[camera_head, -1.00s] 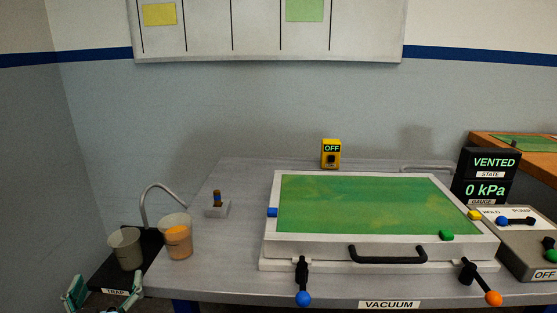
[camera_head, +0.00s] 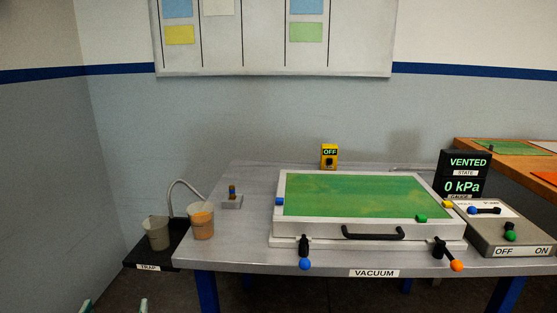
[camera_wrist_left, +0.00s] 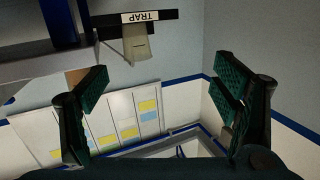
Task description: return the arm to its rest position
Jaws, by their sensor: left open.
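My left gripper (camera_head: 114,306) shows only as two green fingertips at the bottom left edge of the head view, below the trap shelf. In the left wrist view the same gripper (camera_wrist_left: 160,88) has its two green-padded fingers wide apart, with nothing between them. The rest of the left arm is out of the head view. My right gripper is in neither view.
The vacuum table (camera_head: 240,258) carries a green-topped chamber (camera_head: 365,195) with a black handle. An orange-filled cup (camera_head: 201,226) stands at its left end, beside a grey cup (camera_head: 157,234) on the black trap shelf (camera_head: 140,258). A pump box (camera_head: 520,237) stands right.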

